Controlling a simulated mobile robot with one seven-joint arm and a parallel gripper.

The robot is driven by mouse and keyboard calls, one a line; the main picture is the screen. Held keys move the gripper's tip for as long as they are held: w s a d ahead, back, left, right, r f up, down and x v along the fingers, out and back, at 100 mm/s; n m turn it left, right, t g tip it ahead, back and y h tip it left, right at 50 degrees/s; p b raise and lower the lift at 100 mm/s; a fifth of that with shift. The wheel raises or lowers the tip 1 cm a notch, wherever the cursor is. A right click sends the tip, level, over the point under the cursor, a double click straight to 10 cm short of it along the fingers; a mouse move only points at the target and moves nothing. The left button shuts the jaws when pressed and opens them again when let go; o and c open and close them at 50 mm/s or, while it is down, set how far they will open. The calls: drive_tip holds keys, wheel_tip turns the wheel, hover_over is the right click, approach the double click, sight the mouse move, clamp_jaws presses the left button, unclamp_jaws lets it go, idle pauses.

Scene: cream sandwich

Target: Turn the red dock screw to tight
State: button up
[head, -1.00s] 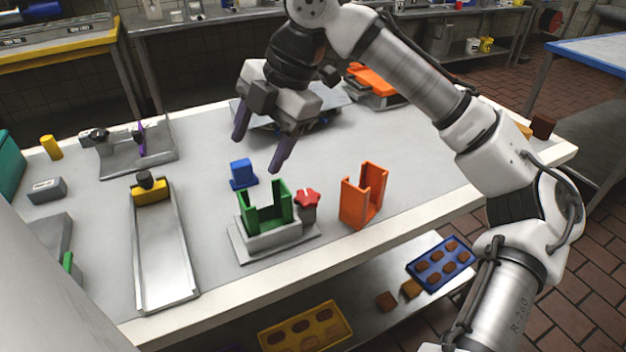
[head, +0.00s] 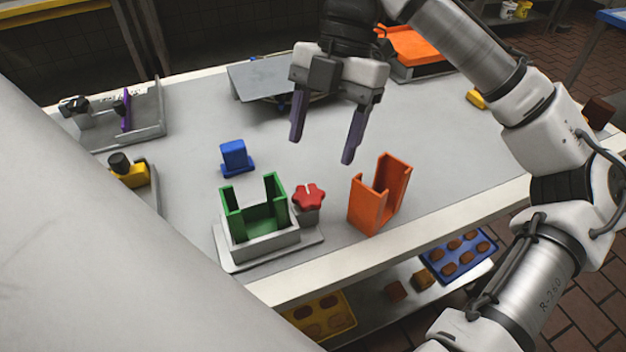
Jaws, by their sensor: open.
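The red dock screw (head: 309,196) is a lobed red knob on a grey post at the right side of the grey dock base (head: 272,250). A green U-shaped holder (head: 254,225) sits in the dock, left of the screw. My gripper (head: 321,150) is open and empty, with its two dark purple fingers pointing down. It hangs above the table, above and behind the screw in the picture, apart from it. The screw's top is fully visible; I cannot tell from its look how tight it is.
An orange U-shaped holder (head: 380,196) stands close to the right of the screw. A blue block (head: 234,157) stands behind the green holder. A grey plate (head: 268,80) is at the back. A grey surface blocks the lower left. The table's middle is clear.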

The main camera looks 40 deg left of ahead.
sight(309, 193)
drive_tip(key=b+x, duration=0.1)
drive_tip(key=x, duration=0.6)
drive_tip(key=shift+f, duration=0.1)
drive_tip(key=shift+c, duration=0.4)
drive_tip(key=c, duration=0.9)
